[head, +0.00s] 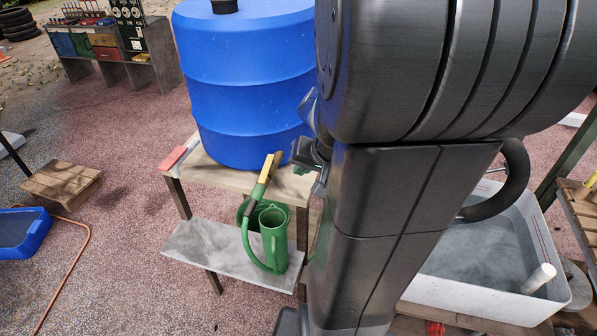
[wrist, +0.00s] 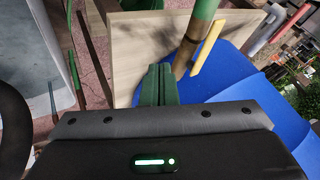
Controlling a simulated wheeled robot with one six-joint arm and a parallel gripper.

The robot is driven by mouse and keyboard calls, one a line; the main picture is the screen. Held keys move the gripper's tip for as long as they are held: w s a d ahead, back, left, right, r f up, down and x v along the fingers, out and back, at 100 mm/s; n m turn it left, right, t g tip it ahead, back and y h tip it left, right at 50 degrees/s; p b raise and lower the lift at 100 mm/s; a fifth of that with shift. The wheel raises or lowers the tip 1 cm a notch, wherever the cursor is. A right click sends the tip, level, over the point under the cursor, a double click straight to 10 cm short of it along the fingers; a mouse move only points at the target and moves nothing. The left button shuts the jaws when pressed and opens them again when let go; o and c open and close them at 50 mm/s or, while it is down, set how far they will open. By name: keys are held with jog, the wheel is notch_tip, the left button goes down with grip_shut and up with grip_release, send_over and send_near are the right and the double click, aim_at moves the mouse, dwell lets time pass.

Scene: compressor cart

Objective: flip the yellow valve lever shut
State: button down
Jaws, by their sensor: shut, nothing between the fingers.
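The yellow valve lever (head: 264,175) is in front of the blue barrel in the head view, above a green can. In the wrist view the lever (wrist: 207,46) lies beside a green and brass-coloured pipe (wrist: 196,38), at a slight angle to it. My gripper (head: 302,168) is right of the lever in the head view, partly hidden by my arm. In the wrist view its green fingers (wrist: 157,77) are together and empty, left of the lever and pipe. A gap shows between fingers and lever.
The blue barrel (head: 243,85) stands on a wooden table (head: 213,175). A green can (head: 274,235) with a curved hose stands on the grey lower shelf (head: 215,253). A white tub (head: 485,290) is at right.

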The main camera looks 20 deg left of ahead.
jog(key=v, duration=0.8)
jog(key=shift+a+r, duration=0.15)
jog(key=shift+r, duration=0.05)
jog(key=shift+f, duration=0.1)
